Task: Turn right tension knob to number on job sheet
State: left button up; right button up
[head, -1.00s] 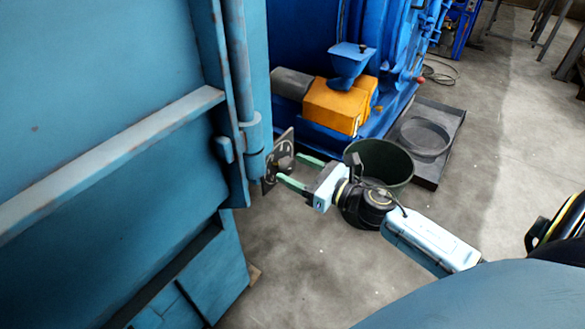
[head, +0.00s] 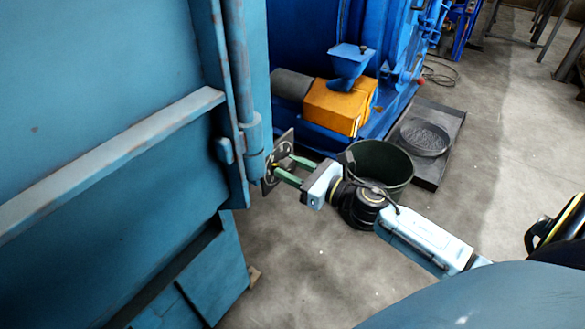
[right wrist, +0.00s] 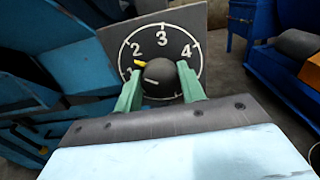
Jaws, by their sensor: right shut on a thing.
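The tension knob (right wrist: 160,80) is dark and round, on a dark square dial plate (right wrist: 115,40) with white numbers 1 to 4 and an arc. A small yellow pointer (right wrist: 138,65) shows at the knob's upper left, between 1 and 2. My right gripper (right wrist: 160,73) is shut on the knob, with one green finger on each side. In the head view, the plate (head: 268,182) stands at the edge of the blue machine, and my right gripper (head: 281,168) reaches it from the right. The knob is mostly hidden there. I see no job sheet. My left gripper is out of view.
The large blue machine panel (head: 100,90) fills the left. A dark bucket (head: 385,160) stands on the floor just behind my right wrist. An orange box (head: 335,105) sits on blue machinery behind. Open concrete floor lies at the right.

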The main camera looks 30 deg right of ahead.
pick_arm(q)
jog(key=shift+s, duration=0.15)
